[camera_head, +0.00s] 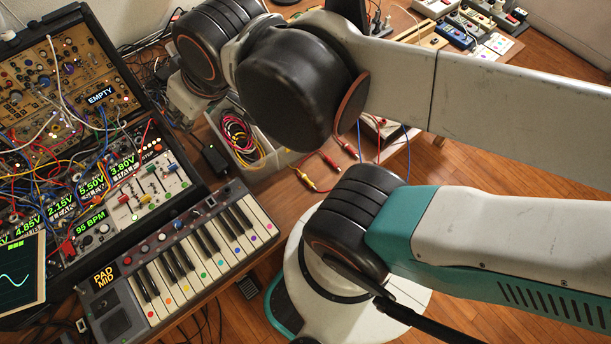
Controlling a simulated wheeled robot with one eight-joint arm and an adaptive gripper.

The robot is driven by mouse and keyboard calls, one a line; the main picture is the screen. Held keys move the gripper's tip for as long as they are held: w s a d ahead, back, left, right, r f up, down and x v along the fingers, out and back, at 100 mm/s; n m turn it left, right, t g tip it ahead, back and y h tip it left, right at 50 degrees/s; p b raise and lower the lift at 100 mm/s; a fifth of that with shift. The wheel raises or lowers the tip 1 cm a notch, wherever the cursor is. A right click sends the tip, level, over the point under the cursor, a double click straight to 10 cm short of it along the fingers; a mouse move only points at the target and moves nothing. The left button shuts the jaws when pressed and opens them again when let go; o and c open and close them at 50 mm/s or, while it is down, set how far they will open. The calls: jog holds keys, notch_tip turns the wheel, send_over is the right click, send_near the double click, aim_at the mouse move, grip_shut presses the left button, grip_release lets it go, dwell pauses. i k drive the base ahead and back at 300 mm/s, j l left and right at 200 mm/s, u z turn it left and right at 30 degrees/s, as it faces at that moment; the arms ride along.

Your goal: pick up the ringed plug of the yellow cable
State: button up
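Loose plugs lie on the wooden table edge near the middle of the head view. One is a yellow plug (305,179). A red plug (328,160) and another red plug (350,148) lie just up and right of it. I cannot make out a ring on any plug at this size. Yellow cable also shows in a coil of cables (238,138) in a pale tray, and among the patch cables on the synth. My arm's links cover much of the table behind these plugs. My gripper does not show; my arm hides that area or it is out of frame.
A keyboard (180,262) stands in front of the tall synth case (60,85) at left. A small black box (215,160) lies by the tray (273,160). Pedals and small boxes (452,35) fill the back right. Wooden floor (500,165) is open at right.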

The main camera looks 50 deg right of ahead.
aim_at(304, 177)
jog(key=z, duration=0.85)
jog(key=k+z, duration=0.15)
jog(key=k, duration=0.3)
